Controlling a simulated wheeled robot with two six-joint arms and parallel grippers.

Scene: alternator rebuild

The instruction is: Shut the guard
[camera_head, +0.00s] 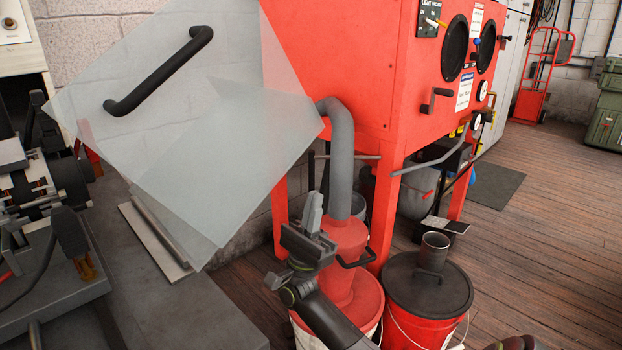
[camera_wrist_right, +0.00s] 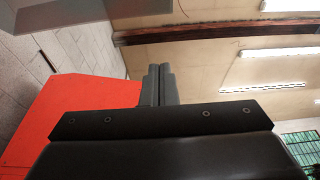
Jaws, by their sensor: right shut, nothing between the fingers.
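The guard (camera_head: 235,150) is a clear panel with a black bar handle (camera_head: 158,72). In the head view it stands raised and tilted at the upper left, beside the bench machine (camera_head: 40,215). My right gripper (camera_head: 314,205) points upward, below and to the right of the guard's right corner. It is apart from the handle, shut and empty. Its closed fingers also show in the right wrist view (camera_wrist_right: 159,84). I do not see my left gripper.
A red blasting cabinet (camera_head: 345,65) on legs stands behind my right gripper, with a grey hose (camera_head: 341,150) running down to a red cyclone. A red bucket with a black lid (camera_head: 428,283) stands to the right. The wooden floor at the right is mostly clear.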

